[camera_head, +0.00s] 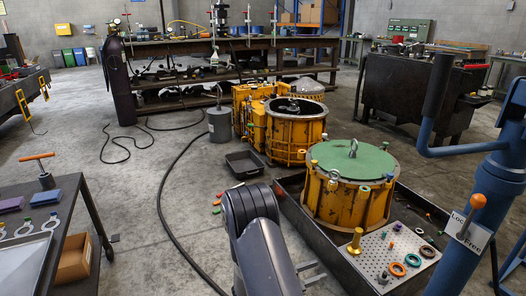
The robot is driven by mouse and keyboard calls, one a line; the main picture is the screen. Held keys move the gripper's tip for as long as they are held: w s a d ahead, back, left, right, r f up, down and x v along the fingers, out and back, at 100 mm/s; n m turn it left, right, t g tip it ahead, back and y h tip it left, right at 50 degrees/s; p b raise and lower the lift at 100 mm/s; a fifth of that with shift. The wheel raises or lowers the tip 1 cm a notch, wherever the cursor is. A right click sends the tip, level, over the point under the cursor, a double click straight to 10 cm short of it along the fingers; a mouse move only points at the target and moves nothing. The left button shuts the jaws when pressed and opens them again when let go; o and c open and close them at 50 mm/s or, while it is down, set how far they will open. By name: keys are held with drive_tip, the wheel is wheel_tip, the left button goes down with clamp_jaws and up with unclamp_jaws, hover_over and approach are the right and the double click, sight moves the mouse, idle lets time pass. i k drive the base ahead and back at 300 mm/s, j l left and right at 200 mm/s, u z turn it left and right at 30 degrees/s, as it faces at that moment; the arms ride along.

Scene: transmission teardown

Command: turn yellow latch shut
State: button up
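No latch that is clearly yellow can be made out. An orange-tipped lever (477,202) stands on the blue post at the right. Its shaft tilts down and left across a white plate (470,232) whose words read as "Loc…" and "Free"; the shaft covers part of the first word. I cannot tell which word the lever is set to. My dark grey arm (262,235) rises at the bottom centre, well left of the lever.
A blue frame with a long bar (437,88) stands at the right. A yellow drum with a green lid (352,162) sits in a dark tray beside a perforated plate (390,250) with rings. A yellow housing (290,130) stands behind. A hose (165,215) crosses the floor.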

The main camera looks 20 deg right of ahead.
sight(314, 163)
drive_tip(key=i+l+z, duration=0.1)
drive_tip(key=i+l, duration=0.15)
drive_tip(key=i, duration=0.3)
drive_tip(key=i+l+z, duration=0.15)
drive_tip(key=i, duration=0.4)
drive_tip(key=i+l+z, duration=0.1)
drive_tip(key=i, duration=0.45)
drive_tip(key=i+l+u, duration=0.2)
drive_tip(key=i+l, duration=0.15)
